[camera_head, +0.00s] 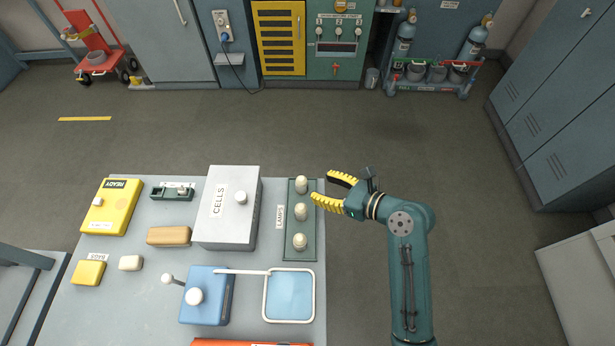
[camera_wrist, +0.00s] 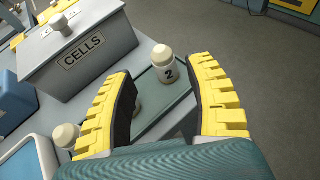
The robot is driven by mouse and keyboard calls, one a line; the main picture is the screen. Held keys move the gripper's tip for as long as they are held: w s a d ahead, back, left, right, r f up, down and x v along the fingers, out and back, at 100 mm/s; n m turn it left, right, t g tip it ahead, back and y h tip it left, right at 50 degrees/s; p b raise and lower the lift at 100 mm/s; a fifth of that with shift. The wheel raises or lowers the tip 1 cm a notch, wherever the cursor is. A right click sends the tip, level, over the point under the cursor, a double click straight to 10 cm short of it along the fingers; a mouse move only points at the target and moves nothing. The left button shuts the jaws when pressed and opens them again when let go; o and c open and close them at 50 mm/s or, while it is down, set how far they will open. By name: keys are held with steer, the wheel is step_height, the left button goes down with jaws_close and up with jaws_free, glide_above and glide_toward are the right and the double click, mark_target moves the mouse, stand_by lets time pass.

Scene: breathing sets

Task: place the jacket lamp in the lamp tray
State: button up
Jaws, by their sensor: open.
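Three cream lamps stand upright in a row in the green lamp tray (camera_head: 302,249): a far lamp (camera_head: 303,184), a middle lamp (camera_head: 301,212) and a near lamp (camera_head: 300,242). In the wrist view the far lamp (camera_wrist: 167,64) bears the number 2. The middle lamp is mostly hidden there behind the left finger, and the near lamp (camera_wrist: 66,136) shows at the left. I cannot tell which is the jacket lamp. My gripper (camera_head: 321,188), with yellow fingers, is open and empty at the tray's right side, near the far and middle lamps.
A grey CELLS box (camera_head: 222,232) stands close left of the tray. A blue box (camera_head: 207,299) with a white knob and a white-rimmed blue tray (camera_head: 289,296) are nearer. A yellow READY box (camera_head: 111,209) is far left. Open floor lies right of the table.

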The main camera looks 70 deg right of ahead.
steer(key=v, duration=0.4)
steer(key=shift+s+p, duration=0.2)
steer(key=shift+p, duration=0.1)
steer(key=w+a+r+n+t, duration=0.2)
steer(key=w+a+r+n, duration=0.3)
steer(key=w+r+n, duration=0.55)
steer(key=w+a+r+n+t, duration=0.1)
steer(key=w+a+r+n, duration=0.4)
steer(key=w+r+n, duration=0.6)
steer(key=s+a+r+n+t+y, duration=0.1)
steer(key=a+r+n+t+y, duration=0.2)
steer(key=a+r+n, duration=1.4)
steer(key=a+r+t, duration=0.2)
steer(key=t, duration=0.1)
steer(key=shift+s+n+y, duration=0.2)
steer(key=shift+n+y, duration=0.1)
steer(key=shift+n, duration=0.05)
